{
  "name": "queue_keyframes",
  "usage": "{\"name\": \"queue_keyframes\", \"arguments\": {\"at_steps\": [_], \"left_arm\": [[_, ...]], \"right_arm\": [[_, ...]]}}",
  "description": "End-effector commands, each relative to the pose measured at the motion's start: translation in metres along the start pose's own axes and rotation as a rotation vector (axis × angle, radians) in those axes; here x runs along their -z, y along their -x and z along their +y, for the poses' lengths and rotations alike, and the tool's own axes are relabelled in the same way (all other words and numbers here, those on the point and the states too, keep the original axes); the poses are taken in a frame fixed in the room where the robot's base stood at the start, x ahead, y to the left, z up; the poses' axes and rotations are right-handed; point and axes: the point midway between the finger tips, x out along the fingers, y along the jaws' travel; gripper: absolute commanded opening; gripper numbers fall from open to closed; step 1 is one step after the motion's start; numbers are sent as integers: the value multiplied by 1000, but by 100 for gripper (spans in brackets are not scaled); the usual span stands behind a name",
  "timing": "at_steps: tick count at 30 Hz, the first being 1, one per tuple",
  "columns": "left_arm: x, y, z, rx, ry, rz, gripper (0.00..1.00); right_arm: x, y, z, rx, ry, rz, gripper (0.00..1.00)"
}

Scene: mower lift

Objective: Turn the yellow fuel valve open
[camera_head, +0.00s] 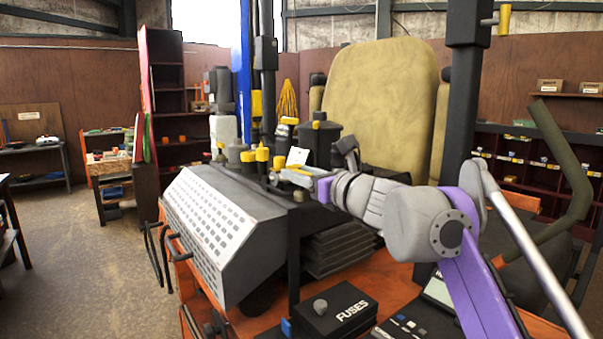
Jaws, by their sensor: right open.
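My right arm comes in from the right, and my right gripper (292,177) is at the middle of the picture, above the back edge of the perforated grey housing. It is open, but its fingertips are small and partly hidden among dark parts. Several yellow caps, among them one yellow cap (262,154), stand just left of and behind the gripper. I cannot tell which yellow part is the fuel valve, nor whether the gripper touches any of them. My left gripper is not in view.
The grey housing (215,240) has a perforated white face. A black fuses box (330,308) sits on the orange machine deck in front. A tan seat (380,95) and a dark post (465,100) stand behind my arm. Open floor (85,270) lies at left.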

Motion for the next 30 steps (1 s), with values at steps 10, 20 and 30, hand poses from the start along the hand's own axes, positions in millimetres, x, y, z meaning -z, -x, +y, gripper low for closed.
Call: {"name": "queue_keyframes", "arguments": {"at_steps": [10, 20, 30], "left_arm": [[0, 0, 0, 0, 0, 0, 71], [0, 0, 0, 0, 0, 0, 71], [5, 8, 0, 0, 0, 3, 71]], "right_arm": [[0, 0, 0, 0, 0, 0, 25], [0, 0, 0, 0, 0, 0, 0], [-2, 0, -1, -42, 2, 0, 0]]}}
